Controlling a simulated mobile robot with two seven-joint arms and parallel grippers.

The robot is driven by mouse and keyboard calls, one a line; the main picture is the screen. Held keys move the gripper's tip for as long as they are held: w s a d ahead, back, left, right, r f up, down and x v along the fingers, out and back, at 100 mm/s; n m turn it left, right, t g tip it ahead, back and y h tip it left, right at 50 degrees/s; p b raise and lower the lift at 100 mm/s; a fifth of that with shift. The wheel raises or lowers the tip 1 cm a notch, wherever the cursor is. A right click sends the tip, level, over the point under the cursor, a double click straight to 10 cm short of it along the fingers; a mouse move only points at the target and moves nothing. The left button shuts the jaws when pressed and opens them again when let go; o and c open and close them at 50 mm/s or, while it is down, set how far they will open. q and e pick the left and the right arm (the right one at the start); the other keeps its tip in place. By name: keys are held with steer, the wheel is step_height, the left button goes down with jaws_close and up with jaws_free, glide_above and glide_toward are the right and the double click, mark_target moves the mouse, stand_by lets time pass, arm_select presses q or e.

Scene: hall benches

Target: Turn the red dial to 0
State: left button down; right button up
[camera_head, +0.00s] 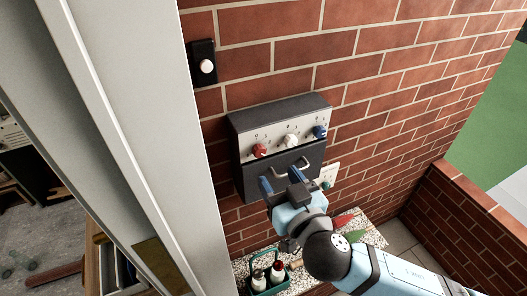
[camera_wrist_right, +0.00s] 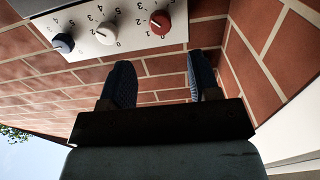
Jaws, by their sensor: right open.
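The red dial (camera_head: 260,150) is the left one of three knobs on the white strip of a grey wall box (camera_head: 237,120). It also shows in the right wrist view (camera_wrist_right: 160,22), upside down, with numbers around it. Its pointer setting is too small to read surely. My right gripper (camera_head: 281,181) is in front of the box's lower part, below the dial. My left gripper is not in view.
A white dial (camera_head: 291,140) and a blue dial (camera_head: 320,132) sit beside the red one. A black switch plate (camera_head: 203,62) is on the brick wall. A green bottle carrier (camera_head: 266,278) stands on the speckled bench below.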

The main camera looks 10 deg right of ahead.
mark_target(261, 153)
steer(key=w, duration=0.3)
steer(key=w+a+p, duration=0.1)
steer(key=w, duration=0.2)
steer(key=shift+w+a, duration=0.1)
steer(key=shift+a, duration=0.05)
steer(key=shift+w+a+p, duration=0.1)
steer(key=shift+w+p, duration=0.2)
steer(key=shift+w, duration=0.35)
steer(key=shift+c, duration=0.4)
steer(key=c, duration=0.8)
steer(key=shift+c, duration=0.2)
